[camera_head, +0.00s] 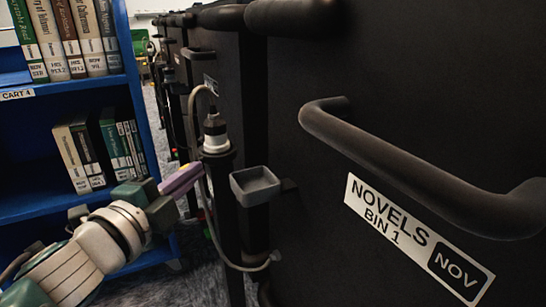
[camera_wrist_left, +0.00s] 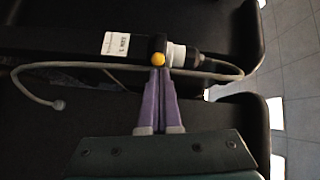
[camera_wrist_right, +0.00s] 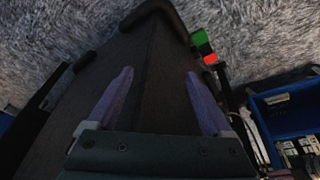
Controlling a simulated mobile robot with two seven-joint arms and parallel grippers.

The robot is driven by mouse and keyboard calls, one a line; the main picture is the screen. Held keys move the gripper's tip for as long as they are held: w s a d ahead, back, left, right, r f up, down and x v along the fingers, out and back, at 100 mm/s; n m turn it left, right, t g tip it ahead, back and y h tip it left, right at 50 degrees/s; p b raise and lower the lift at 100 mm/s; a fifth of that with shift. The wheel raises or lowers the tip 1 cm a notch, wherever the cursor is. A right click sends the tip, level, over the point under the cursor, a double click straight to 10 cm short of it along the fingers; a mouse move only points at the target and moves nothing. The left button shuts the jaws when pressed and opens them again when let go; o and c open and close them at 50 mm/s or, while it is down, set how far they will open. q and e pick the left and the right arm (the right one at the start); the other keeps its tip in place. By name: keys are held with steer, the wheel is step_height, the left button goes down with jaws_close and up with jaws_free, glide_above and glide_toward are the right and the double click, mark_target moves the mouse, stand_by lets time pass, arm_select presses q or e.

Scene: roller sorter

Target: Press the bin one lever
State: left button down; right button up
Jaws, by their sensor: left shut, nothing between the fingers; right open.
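Bin 1 is a large black cart body (camera_head: 400,90) on the right, with a white "NOVELS BIN 1 NOV" label (camera_head: 415,240) below a black handle. My left gripper (camera_head: 198,170) has its purple fingers shut and empty, beside the dark post on the bin's left. In the left wrist view, a yellow knob (camera_wrist_left: 158,59) is right at my fingertips; I cannot tell whether they touch. The lever's arm is not clearly visible.
A grey cup-like tray (camera_head: 256,187) sticks out beside the post. A cable (camera_head: 207,215) loops down the post. A blue bookcase (camera_head: 60,105) with books stands at left. More black carts line up behind. In the right wrist view, grey carpet (camera_wrist_right: 70,30) shows.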

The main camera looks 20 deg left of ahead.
arm_select(q)
steer(key=shift+a, duration=0.15)
steer(key=shift+a+m+h, duration=0.2)
steer(key=shift+m+h, duration=0.2)
steer(key=shift+h, duration=0.3)
